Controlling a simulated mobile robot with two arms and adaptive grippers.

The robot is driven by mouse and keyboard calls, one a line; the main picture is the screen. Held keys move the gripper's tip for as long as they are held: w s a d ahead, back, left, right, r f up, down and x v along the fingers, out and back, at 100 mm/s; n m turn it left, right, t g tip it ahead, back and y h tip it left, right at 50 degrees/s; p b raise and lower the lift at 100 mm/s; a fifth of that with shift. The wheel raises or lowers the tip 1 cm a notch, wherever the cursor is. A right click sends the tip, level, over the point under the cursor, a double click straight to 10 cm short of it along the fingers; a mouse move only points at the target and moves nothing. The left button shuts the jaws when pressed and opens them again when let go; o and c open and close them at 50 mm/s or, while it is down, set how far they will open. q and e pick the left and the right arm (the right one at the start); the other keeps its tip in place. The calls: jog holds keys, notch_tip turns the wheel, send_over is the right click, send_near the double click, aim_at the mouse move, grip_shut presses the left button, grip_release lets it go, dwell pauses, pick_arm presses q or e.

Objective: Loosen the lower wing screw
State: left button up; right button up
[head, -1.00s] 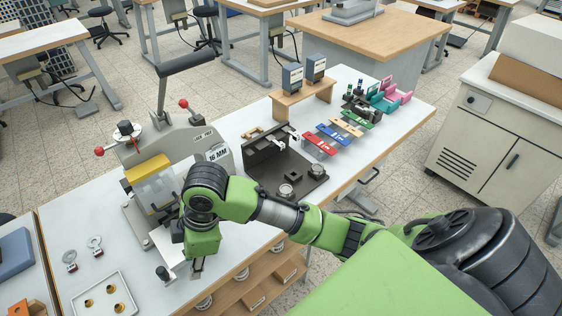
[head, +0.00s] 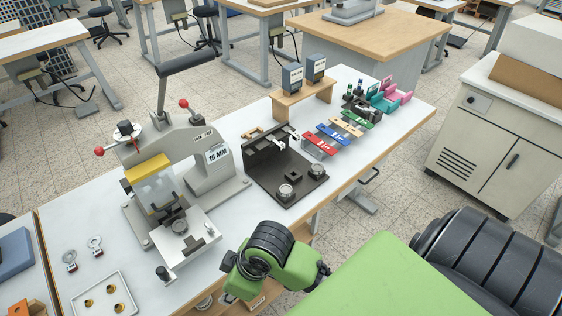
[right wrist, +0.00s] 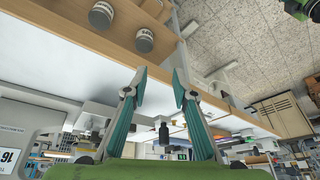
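The stamping press (head: 213,178) stands on the white table in the head view, with a "16 MM" label on its side. A silver plate (head: 190,240) with a dark round fixture sits at its front. A black knob (head: 162,273) stands at the plate's near corner; I cannot tell whether it is the lower wing screw. My right arm is bent in front of the table edge, and its fingertips are hidden in the head view. In the right wrist view my right gripper (right wrist: 160,72) is open, with nothing between its teal-padded fingers. My left gripper is not in view.
A black angled fixture (head: 277,165) stands right of the press. Coloured cards (head: 335,133) lie farther right. A white tray (head: 104,294) with brass rings is at front left. A wooden shelf (right wrist: 120,25) with jars runs under the table edge.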

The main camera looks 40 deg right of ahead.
jog(key=s+d+f+m+h, duration=0.1)
jog(key=s+d+f+m, duration=0.1)
jog(key=f, duration=0.6)
jog(key=s+d+f+m+h, duration=0.2)
jog(key=s+d+f+m, duration=0.1)
jog(key=s+d+f, duration=0.2)
jog(key=shift+d+f+b, duration=0.45)
jog(key=shift+d+f, duration=0.65)
jog(key=shift+f, duration=0.8)
